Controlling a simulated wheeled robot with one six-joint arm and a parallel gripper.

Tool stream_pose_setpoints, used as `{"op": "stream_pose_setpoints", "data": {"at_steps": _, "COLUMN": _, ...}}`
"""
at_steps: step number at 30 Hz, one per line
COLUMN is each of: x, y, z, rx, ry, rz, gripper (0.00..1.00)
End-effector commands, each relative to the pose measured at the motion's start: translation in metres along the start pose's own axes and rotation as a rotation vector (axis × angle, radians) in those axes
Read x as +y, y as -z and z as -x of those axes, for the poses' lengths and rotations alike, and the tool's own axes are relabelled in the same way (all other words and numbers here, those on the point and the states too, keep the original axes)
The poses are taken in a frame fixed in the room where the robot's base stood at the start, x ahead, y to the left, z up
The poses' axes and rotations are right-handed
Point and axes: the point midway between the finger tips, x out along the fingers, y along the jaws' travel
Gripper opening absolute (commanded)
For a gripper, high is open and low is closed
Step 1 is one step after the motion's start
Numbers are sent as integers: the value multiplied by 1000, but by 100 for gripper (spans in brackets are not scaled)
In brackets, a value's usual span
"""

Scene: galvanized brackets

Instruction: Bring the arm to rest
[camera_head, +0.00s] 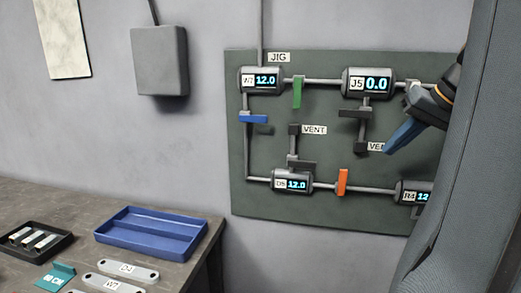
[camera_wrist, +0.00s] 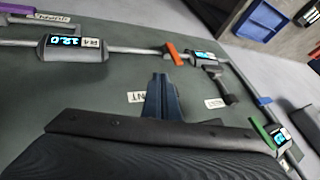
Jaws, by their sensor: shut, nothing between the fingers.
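My gripper (camera_head: 402,136) comes in from the right, in front of the dark green jig board (camera_head: 330,205). Its blue fingers are shut and empty, pointing down and left close to the lower VENT label. In the wrist view the fingers (camera_wrist: 162,98) stand together over the board (camera_wrist: 60,85), next to a VENT label (camera_wrist: 137,97). I cannot tell whether they touch the board. Part of my arm hides the board's right side in the head view.
The board carries pipes, a J5 gauge (camera_head: 368,83) reading 0.0, other gauges at 12.0, and protruding green (camera_head: 297,92), blue (camera_head: 253,119) and orange (camera_head: 342,182) handles. A bench (camera_head: 190,233) with a blue tray (camera_head: 152,251) stands lower left. A grey box (camera_head: 160,62) hangs on the wall.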

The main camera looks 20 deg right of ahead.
Motion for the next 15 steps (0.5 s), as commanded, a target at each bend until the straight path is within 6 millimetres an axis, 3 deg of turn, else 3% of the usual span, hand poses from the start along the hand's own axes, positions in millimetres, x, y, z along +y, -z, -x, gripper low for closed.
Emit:
{"op": "stream_pose_setpoints", "data": {"at_steps": 5, "x": -8, "y": -5, "z": -14, "rx": -27, "ry": -1, "rz": 4, "gripper": 0}}
{"op": "stream_pose_setpoints", "data": {"at_steps": 10, "x": -43, "y": -34, "z": -68, "rx": -141, "ry": -19, "rz": 17, "gripper": 0}}
{"op": "stream_pose_setpoints", "data": {"at_steps": 15, "x": -86, "y": -84, "z": -130, "rx": -277, "ry": -70, "rz": 63, "gripper": 0}}
